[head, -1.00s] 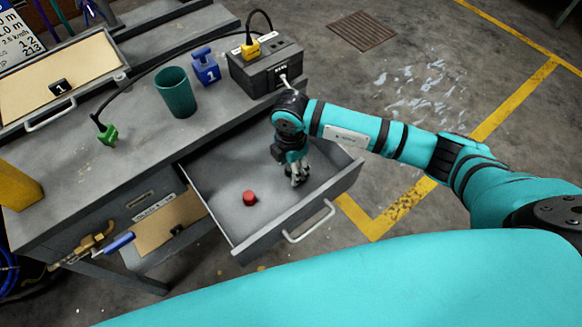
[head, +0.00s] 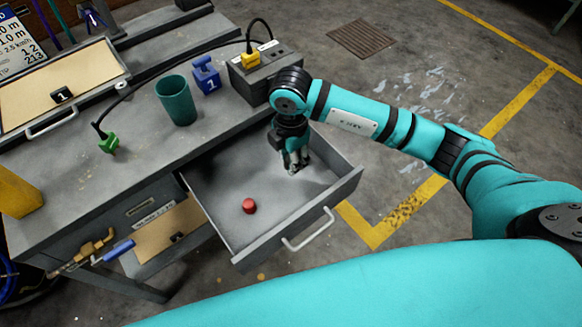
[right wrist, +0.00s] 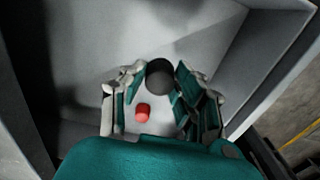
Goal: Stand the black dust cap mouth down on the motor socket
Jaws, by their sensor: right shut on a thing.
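My right gripper (head: 295,165) hangs fingers down over the open drawer. In the right wrist view its fingers (right wrist: 160,92) are shut on a dark round thing, the black dust cap (right wrist: 160,74), between the tips. In the head view the cap cannot be made out, and which way its mouth faces cannot be told. The dark socket box (head: 262,72) stands on the bench behind my right wrist, with a yellow plug (head: 250,58) in its top. My wrist hides part of the box, and I cannot tell which opening is the motor socket. My left gripper is not in view.
A red cap (head: 249,206) lies in the drawer (head: 215,228), left of my gripper; it also shows in the wrist view (right wrist: 142,112). A green cup (head: 176,98), a blue block marked 1 (head: 206,74) and a green plug (head: 108,143) on a cable are on the bench.

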